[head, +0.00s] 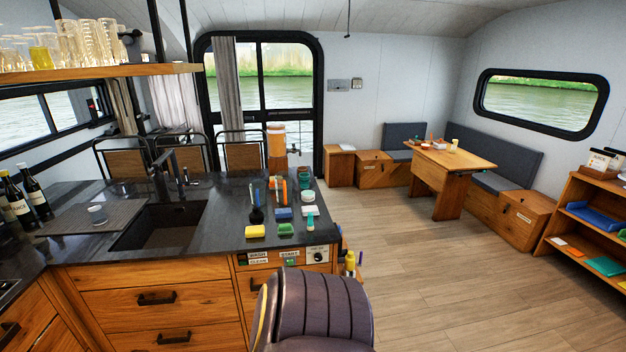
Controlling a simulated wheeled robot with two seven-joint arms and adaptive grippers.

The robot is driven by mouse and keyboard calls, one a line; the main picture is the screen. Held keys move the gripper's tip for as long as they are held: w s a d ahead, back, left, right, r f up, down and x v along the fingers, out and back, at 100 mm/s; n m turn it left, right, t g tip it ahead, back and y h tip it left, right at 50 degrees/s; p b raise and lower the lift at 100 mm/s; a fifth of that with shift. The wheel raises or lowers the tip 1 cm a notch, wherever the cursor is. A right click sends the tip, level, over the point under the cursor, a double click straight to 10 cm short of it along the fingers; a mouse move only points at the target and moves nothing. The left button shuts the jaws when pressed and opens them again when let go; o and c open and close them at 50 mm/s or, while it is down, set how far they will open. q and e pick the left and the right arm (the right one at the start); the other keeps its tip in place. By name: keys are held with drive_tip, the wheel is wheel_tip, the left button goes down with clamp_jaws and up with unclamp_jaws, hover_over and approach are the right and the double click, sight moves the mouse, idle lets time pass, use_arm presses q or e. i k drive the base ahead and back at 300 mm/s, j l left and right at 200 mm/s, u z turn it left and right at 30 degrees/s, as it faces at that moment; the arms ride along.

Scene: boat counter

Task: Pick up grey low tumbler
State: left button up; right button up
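A small grey low tumbler (97,215) stands upright on the dark flat mat (70,222) on the counter, left of the sink (160,228). It is apart from the bottles to its left, and nothing covers it. Neither of my grippers is in the head view.
Dark bottles (36,196) stand left of the tumbler. A black faucet (178,165) rises behind the sink. Sponges (255,231), brushes and small containers crowd the counter's right end. A wooden shelf (120,71) with glasses hangs above. The mat right of the tumbler is clear.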

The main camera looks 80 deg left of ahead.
sight(98, 216)
drive_tip(key=u, duration=4.3)
